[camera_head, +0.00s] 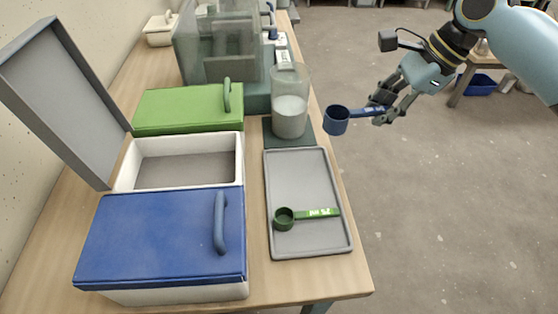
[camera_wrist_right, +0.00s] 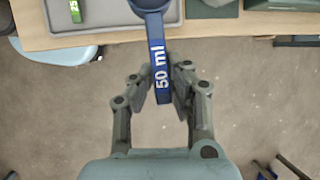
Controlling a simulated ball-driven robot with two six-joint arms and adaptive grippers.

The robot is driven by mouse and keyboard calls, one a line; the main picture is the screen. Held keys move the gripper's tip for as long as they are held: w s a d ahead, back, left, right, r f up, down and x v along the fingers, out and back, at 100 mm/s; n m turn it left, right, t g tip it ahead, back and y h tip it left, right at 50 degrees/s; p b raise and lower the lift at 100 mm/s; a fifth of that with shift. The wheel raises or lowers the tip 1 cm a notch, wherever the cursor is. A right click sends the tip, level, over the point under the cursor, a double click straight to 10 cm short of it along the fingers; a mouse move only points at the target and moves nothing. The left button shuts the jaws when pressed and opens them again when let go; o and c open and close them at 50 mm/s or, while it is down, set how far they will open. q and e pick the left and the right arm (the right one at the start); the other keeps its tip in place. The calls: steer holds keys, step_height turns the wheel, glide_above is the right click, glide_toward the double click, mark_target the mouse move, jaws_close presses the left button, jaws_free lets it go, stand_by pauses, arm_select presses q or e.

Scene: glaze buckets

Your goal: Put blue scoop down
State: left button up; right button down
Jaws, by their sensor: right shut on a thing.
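The blue scoop (camera_head: 337,121) is in my right gripper (camera_head: 381,113), which is shut on its handle. In the head view the scoop's cup points left and hangs near the table's right edge, above and to the right of the grey tray (camera_head: 301,169). The right wrist view shows the handle (camera_wrist_right: 161,74) marked "50 ml" between the two fingers (camera_wrist_right: 163,92); the cup is cut off at the top. A green scoop (camera_head: 284,219) lies on the tray, its handle pointing right. My left gripper is not in view.
A clear container with white contents (camera_head: 290,114) stands on a dark mat behind the tray. Left are a blue-lidded box (camera_head: 160,240), an open white box with its grey lid raised (camera_head: 186,160), and a green lid (camera_head: 188,108). The tray's upper part is bare.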

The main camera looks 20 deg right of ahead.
step_height(320, 180, down, 2)
glide_toward(312, 172)
steer(key=shift+w+m+b, duration=0.35)
steer(key=shift+w+m, duration=0.05)
steer(key=shift+w, duration=0.2)
steer(key=shift+w+a+f, duration=0.1)
steer(key=shift+a+f, duration=0.2)
steer(key=shift+a, duration=0.2)
steer(key=shift+w+a+f, duration=0.15)
steer(key=shift+a+f, duration=0.1)
steer(key=shift+a, duration=0.2)
steer(key=shift+a+f, duration=0.15)
steer(key=shift+f, duration=0.1)
step_height(312, 172, down, 4)
steer(key=shift+r+b, duration=0.25)
steer(key=shift+b, duration=0.15)
steer(key=shift+f, duration=0.15)
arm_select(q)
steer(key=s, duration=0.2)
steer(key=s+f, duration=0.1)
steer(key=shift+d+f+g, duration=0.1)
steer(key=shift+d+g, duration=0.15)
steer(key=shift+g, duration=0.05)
arm_select(e)
steer(key=shift+f, duration=0.1)
